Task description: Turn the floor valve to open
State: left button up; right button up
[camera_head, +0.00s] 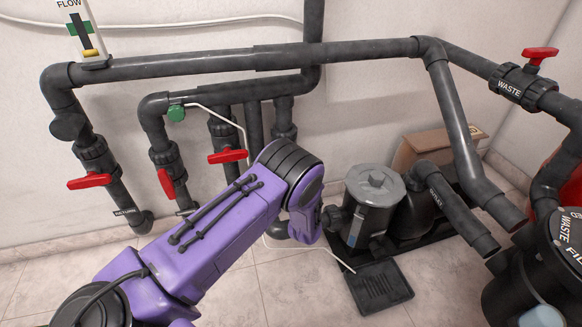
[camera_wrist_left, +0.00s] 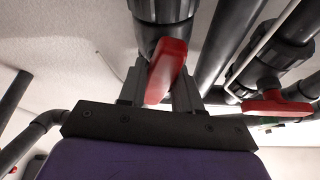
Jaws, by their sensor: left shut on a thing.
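My left gripper (camera_wrist_left: 160,92) is shut on a red valve handle (camera_wrist_left: 168,66), with one dark finger on each side of it in the left wrist view. The handle sits on a dark grey valve body (camera_wrist_left: 162,12). In the head view my purple left arm hides the gripper and this handle. The valve appears to be on the rightmost of the short vertical pipes (camera_head: 284,120), just behind the arm. I cannot read a label on it. My right gripper is in neither view.
Other red handles show on the return pipe (camera_head: 90,181), on two neighbouring valves (camera_head: 166,182) (camera_head: 228,156) and on the waste pipe (camera_head: 540,54). A grey pump (camera_head: 372,205) stands right of my arm. A black filter tank (camera_head: 530,280) is at the lower right.

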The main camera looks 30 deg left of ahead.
pick_arm(q)
jog(key=shift+w+d+n+g+y, duration=0.15)
jog(key=shift+n+g+y, duration=0.45)
jog(key=shift+n, duration=1)
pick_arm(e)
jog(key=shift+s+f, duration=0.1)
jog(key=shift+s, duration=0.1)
pick_arm(q)
jog(key=o, duration=1)
jog(key=shift+r, duration=0.1)
notch_tip(320, 180, up, 4)
jog(key=p, duration=0.2)
jog(key=shift+f+p, duration=0.2)
jog(key=shift+p, duration=0.1)
jog(key=s+d+r+p, duration=0.2)
jog(key=s+r, duration=0.1)
jog(key=s, duration=0.1)
jog(key=s+d+r+p, duration=0.2)
jog(key=s+r, duration=0.1)
jog(key=s, duration=0.1)
jog(key=s+d+r+p, duration=0.3)
jog(key=s, duration=0.1)
jog(key=shift+r, duration=0.15)
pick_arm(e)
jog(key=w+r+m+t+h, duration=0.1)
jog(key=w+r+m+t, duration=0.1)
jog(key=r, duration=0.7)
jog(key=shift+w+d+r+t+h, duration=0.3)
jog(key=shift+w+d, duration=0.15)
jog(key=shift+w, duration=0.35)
